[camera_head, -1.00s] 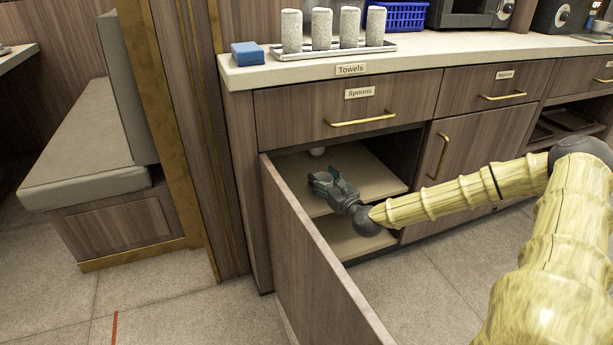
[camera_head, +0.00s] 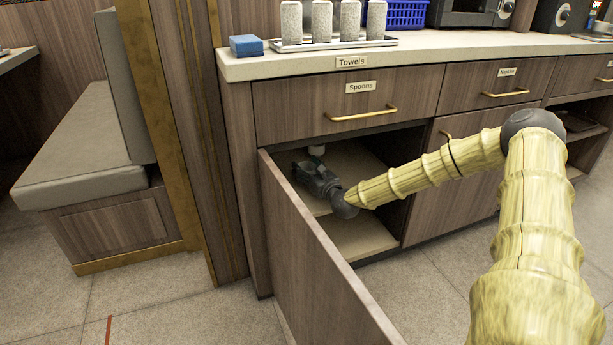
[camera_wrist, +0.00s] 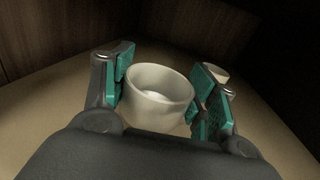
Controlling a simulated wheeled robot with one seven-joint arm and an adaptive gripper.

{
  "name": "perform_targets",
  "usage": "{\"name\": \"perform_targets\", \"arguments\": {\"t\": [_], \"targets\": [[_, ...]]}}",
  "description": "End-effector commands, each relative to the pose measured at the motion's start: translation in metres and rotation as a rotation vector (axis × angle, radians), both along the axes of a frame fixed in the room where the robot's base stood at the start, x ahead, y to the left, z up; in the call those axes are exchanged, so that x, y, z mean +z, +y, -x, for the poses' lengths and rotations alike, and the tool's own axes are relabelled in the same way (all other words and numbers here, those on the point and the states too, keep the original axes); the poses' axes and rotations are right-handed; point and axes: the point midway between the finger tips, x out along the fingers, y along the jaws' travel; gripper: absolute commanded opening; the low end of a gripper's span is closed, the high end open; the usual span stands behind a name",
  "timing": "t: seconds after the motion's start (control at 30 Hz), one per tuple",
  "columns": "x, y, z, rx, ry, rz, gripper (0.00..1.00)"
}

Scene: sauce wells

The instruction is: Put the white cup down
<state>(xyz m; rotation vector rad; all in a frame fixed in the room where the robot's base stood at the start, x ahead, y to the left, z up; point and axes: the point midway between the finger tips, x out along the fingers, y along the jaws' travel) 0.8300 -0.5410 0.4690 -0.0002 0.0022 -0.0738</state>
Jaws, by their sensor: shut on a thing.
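The white cup (camera_wrist: 158,98) is upright between the teal-padded fingers of my gripper (camera_wrist: 165,70) in the wrist view. My gripper is shut on it. In the head view my gripper (camera_head: 300,168) is inside the open cabinet, over the upper shelf (camera_head: 352,163), close to the left side. The held cup cannot be made out there. I cannot tell whether its base touches the shelf. A second small white item (camera_head: 316,150) stands farther back on the shelf; what looks like the same item shows behind the right finger in the wrist view (camera_wrist: 216,73).
The open cabinet door (camera_head: 315,255) stands out at the left, close to my gripper. The Spoons drawer (camera_head: 345,103) is shut above the opening. Bare shelf lies to the right of my gripper. Rolled towels on a tray (camera_head: 335,44) and a blue block (camera_head: 246,46) are on the counter.

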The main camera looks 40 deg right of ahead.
Motion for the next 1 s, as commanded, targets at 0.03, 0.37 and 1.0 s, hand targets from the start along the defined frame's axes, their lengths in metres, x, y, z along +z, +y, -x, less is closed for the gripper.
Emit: {"name": "perform_targets", "arguments": {"t": [0.03,0.37,1.0], "targets": [[-0.0118,-0.0003,-0.0001,0.0,0.0,0.001,0.33],[-0.0162,-0.0004,0.0,-0.001,-0.002,0.0,0.33],[-0.0185,-0.0004,0.0002,-0.001,-0.001,0.0,0.8]]}}
